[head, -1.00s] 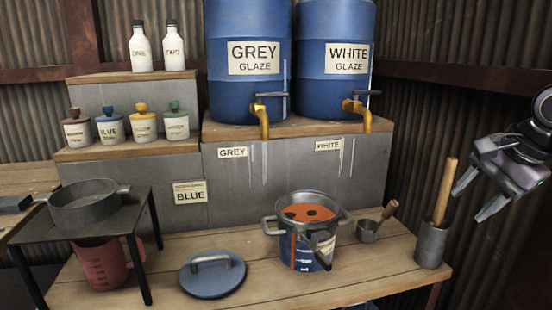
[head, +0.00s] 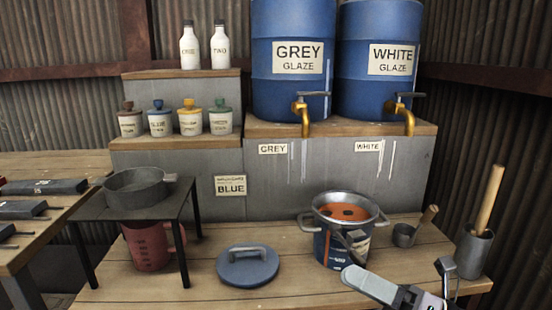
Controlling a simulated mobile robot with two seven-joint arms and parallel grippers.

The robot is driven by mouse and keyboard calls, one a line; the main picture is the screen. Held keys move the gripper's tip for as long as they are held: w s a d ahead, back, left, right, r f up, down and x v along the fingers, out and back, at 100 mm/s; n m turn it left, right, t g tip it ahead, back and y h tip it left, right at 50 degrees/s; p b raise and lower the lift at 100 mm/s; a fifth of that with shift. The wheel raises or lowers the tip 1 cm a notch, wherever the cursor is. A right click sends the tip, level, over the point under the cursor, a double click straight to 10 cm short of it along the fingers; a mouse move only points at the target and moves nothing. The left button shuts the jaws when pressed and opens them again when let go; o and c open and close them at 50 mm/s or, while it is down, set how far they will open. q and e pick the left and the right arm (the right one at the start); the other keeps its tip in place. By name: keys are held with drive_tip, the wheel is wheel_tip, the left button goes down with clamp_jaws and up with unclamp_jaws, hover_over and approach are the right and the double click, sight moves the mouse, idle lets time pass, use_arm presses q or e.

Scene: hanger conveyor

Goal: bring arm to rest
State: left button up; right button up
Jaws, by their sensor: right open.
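My right gripper (head: 394,271) is at the lower right edge of the head view. Its two grey fingers are spread apart with nothing between them. It is in front of the blue pot (head: 330,249) and the metal cup (head: 472,253); I cannot tell whether it touches anything. Part of my right arm is cut off by the bottom edge. My left gripper is out of view.
The pot holds orange liquid and stands on the wooden bench. Blue barrels (head: 290,25) stand behind. Some bench front is clear.

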drive_tip(key=s+d+f+m+t+h, duration=0.3)
drive_tip(key=f+m+h, duration=0.45)
drive_tip(key=m, duration=0.65)
drive_tip(key=d+f+m+t+h, duration=0.35)
drive_tip(key=f+m+h, duration=0.25)
drive_tip(key=f+m, duration=0.5)
drive_tip(key=s+f+m+g+h, duration=0.3)
drive_tip(key=s+f+m+g, duration=0.3)
drive_tip(key=s+f+m, duration=0.65)
wheel_tip(320, 180, up, 13)
drive_tip(key=p, duration=1.5)
drive_tip(key=shift+s+d+r+n, duration=0.2)
drive_tip(key=shift+s+d+n, duration=0.1)
drive_tip(key=shift+n, duration=0.15)
